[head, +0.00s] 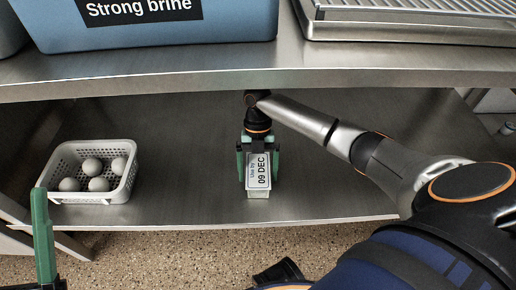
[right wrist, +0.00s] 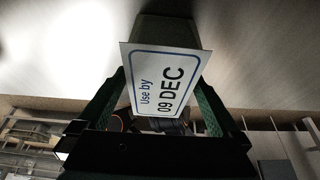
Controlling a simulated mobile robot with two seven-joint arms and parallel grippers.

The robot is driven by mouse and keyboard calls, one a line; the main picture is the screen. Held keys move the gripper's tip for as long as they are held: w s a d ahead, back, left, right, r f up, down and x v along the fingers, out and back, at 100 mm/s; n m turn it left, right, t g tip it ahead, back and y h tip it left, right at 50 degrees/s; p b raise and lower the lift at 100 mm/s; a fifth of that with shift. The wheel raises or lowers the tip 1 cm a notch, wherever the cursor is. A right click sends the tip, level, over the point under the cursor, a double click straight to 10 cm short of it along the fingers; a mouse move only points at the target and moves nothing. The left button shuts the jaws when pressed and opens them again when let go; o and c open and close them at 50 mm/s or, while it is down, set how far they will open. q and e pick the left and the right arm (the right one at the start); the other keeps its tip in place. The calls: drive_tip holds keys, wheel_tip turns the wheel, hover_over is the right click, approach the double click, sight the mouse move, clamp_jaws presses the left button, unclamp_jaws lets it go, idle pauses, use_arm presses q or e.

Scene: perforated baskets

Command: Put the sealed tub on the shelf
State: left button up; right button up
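The right wrist view shows the tub's label (right wrist: 165,85) between the fingers (right wrist: 160,100). Whether the tub's base touches the shelf is hard to tell. My left gripper (head: 44,240) shows at the lower left as one upright green finger, apart from the tub; the rest is mostly cut off.
A white perforated basket (head: 122,187) with several white balls stands on the lower shelf at left. The upper surface (head: 180,68) overhangs, bearing a blue "Strong brine" bin (head: 230,25) and a ribbed metal tray (head: 400,30). The shelf is clear between basket and tub, and right of the tub.

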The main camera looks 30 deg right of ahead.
drive_tip(key=p+v, duration=0.4)
drive_tip(key=v, duration=0.8)
drive_tip(key=shift+p, duration=0.4)
